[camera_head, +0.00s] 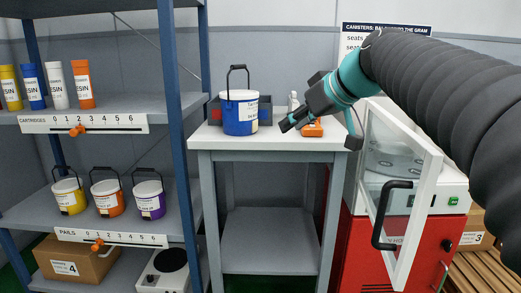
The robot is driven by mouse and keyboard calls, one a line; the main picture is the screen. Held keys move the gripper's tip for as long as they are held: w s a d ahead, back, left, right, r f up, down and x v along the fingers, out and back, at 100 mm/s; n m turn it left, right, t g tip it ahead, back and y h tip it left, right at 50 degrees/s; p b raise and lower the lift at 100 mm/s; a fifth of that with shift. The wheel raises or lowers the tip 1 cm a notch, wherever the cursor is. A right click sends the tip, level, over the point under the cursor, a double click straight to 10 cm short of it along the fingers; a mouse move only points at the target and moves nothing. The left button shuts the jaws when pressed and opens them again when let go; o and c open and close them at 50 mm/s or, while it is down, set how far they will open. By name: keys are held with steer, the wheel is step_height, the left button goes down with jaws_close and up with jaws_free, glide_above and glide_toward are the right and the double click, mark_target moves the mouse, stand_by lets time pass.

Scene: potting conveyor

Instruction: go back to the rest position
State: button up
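My gripper (294,121) is at the end of my arm, which comes in from the right. It is in front of the small white-topped table, just right of a blue pail (240,115). The pail stands upright on the table with its dark handle raised, and a gap shows between it and the gripper. Nothing shows in the gripper. Its fingers are small and dark, so I cannot tell whether they are open or shut. An orange object (312,128) sits on the table behind the gripper, partly hidden by it.
A white-framed door (410,200) stands open on the red and white machine (450,225) at the right, below my arm. A shelf rack (183,130) at the left holds several cartridges and three pails (107,198). The table's lower shelf (270,240) is bare.

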steer(key=s+d+f+m+g+h, duration=0.1)
steer(key=s+d+f+m+h, duration=0.2)
steer(key=s+f, duration=0.9)
steer(key=s+d+f+m+g+h+p, duration=0.1)
steer(key=s+d+f+m+h, duration=0.2)
steer(key=s+f, duration=0.9)
step_height(320, 180, down, 2)
steer(key=shift+s+d+f+m, duration=0.25)
steer(key=shift+d+m, duration=0.45)
steer(key=shift+d, duration=0.4)
